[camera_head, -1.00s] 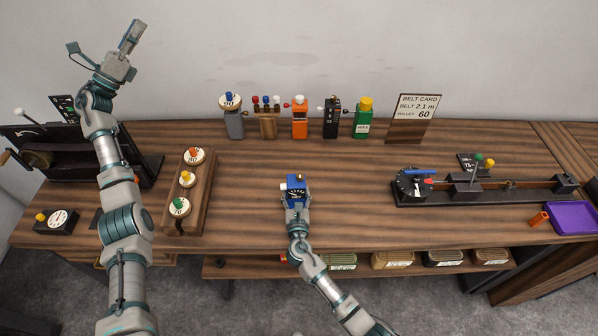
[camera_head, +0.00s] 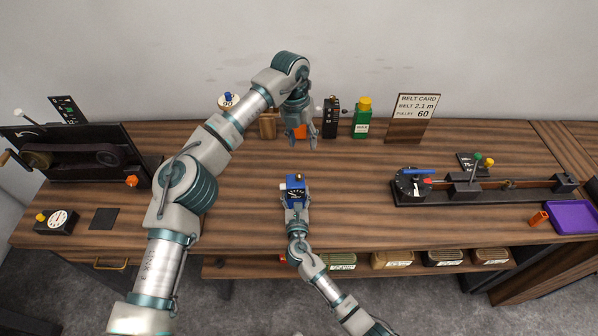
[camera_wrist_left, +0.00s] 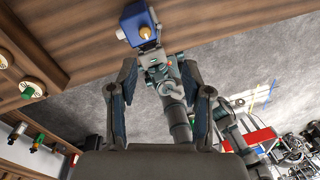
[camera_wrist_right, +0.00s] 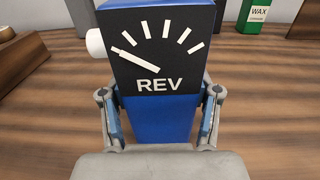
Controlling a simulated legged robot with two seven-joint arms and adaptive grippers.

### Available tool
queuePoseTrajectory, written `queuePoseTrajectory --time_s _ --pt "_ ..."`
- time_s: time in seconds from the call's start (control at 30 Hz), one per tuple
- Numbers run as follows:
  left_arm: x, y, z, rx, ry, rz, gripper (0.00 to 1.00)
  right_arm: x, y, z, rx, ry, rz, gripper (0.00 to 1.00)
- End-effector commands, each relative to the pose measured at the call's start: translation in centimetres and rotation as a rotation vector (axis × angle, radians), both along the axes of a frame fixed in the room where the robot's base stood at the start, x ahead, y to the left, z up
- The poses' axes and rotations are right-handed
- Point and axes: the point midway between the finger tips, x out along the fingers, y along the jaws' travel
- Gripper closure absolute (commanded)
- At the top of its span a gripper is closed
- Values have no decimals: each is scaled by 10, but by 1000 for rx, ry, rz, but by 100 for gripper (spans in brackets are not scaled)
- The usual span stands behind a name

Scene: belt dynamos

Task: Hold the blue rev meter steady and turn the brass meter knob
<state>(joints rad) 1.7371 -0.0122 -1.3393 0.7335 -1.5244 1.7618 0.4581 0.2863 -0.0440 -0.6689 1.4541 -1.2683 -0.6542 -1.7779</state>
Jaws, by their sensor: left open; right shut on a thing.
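The blue rev meter (camera_head: 296,187) stands upright at the middle of the bench. My right gripper (camera_wrist_right: 161,112) is shut on its lower body, one finger on each side. In the right wrist view the meter's black REV face (camera_wrist_right: 160,50) points at the camera, and a white stub (camera_wrist_right: 96,42) sticks out at its left. My left gripper (camera_head: 309,138) is open and empty, above the bench behind the meter. The left wrist view shows the meter (camera_wrist_left: 138,20) beyond the open fingers, with the brass knob (camera_wrist_left: 146,32) on it.
Several small devices stand along the back, including a green wax bottle (camera_head: 362,120); my left arm partly hides the row. A belt card (camera_head: 411,112) stands right of them. A black rail device (camera_head: 480,190) and purple tray (camera_head: 573,218) are at right. A belt machine (camera_head: 70,150) stands at left.

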Motion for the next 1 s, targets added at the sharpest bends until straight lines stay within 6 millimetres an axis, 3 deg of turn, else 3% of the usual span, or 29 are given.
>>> queuePoseTrajectory --time_s 0.13,0.33,0.7,1.0 --pt "-1 7 -18 115 -8 114 51 0 -1 -3 0 5 -2 98" --pt "-1 9 -42 139 -9 144 51 0 -1 -3 0 5 -1 98" --pt "-1 9 -117 135 -9 142 51 0 -1 -3 1 5 -1 98" --pt "-1 9 -141 135 -11 142 51 0 -1 -3 1 5 0 98"
